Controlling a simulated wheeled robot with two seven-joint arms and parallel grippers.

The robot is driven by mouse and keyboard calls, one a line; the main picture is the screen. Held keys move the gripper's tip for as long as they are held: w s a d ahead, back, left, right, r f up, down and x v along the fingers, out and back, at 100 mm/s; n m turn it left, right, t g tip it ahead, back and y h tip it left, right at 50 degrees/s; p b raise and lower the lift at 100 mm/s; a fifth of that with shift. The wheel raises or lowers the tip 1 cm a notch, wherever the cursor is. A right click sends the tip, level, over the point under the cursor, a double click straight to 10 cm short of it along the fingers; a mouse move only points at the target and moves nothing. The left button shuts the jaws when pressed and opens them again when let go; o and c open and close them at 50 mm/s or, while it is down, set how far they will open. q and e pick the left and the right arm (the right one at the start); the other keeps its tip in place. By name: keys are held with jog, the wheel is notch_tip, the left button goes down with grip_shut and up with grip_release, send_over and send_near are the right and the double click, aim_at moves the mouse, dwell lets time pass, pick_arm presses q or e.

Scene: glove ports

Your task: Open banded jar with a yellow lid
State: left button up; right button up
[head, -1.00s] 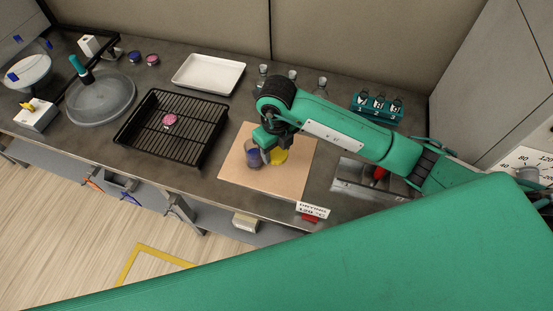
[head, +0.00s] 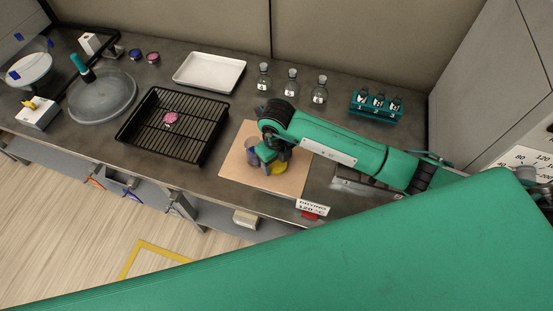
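A small banded jar (head: 252,158) with a dark bluish content or band stands on the tan board (head: 234,177), left of my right gripper. A yellow lid (head: 278,169) shows beside the jar, just below my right gripper (head: 268,157), apart from the jar's mouth. My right gripper points down over the board, close to both jar and lid. Its fingertips are largely hidden by the hand and wrist, so its grip on the lid is not clear. My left gripper is not in view.
A black wire rack (head: 190,130) with a pink item (head: 170,119) stands left of the board. A white tray (head: 209,72), several glass flasks (head: 291,84) and a teal bottle rack (head: 376,104) stand behind.

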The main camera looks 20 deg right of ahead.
aim_at(276, 163)
jog(key=shift+o, duration=1)
notch_tip(276, 163, up, 12)
jog(key=p, duration=0.7)
jog(key=shift+r+p, duration=0.2)
jog(key=shift+p, duration=0.15)
